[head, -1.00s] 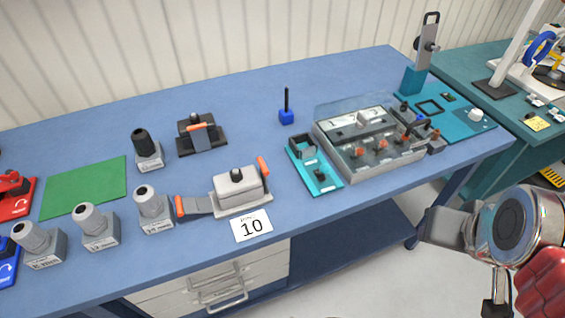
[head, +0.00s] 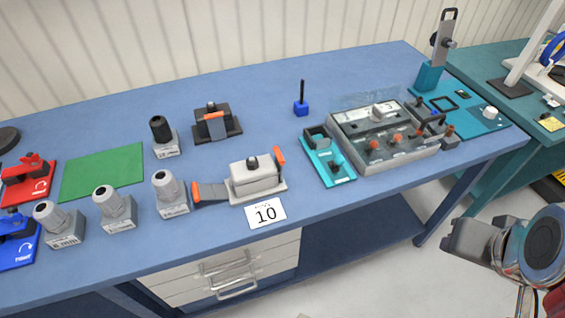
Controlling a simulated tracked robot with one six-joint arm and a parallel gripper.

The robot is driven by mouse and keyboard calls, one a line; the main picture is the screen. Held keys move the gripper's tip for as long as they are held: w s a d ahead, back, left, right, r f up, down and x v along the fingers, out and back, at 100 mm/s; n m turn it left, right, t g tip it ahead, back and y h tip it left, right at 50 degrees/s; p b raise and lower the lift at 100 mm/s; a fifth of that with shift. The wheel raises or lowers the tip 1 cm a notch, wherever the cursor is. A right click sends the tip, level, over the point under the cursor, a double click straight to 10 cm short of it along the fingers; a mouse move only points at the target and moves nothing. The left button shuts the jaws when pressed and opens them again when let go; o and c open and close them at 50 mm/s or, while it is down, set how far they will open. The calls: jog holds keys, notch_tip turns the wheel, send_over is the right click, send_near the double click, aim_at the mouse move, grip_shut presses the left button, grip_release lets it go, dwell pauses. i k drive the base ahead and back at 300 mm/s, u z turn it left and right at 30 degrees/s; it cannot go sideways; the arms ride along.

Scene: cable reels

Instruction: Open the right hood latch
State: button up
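The light grey hood (head: 253,172) with a dark knob on top sits on its base near the front of the blue bench, behind a card marked 10. Its right latch (head: 279,157), an orange-tipped lever, stands up against the hood's right side. Its left latch (head: 208,193), with an orange end, lies flat out to the left on the bench. My gripper end (head: 480,242) is at the lower right, past the bench's front edge, well away from the hood and touching nothing visible. Its fingertips cannot be made out, so its opening is unclear.
Grey cylinder fittings (head: 170,196) stand left of the hood. A black unit with an orange lever (head: 213,124) is behind it. A teal tray (head: 328,160) and grey control box (head: 388,140) stand to the right. The bench between hood and teal tray is clear.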

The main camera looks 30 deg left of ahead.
aim_at(279, 161)
jog(key=k, duration=0.9)
jog(key=u, duration=0.95)
jog(key=i, duration=1.05)
jog(key=u, duration=0.85)
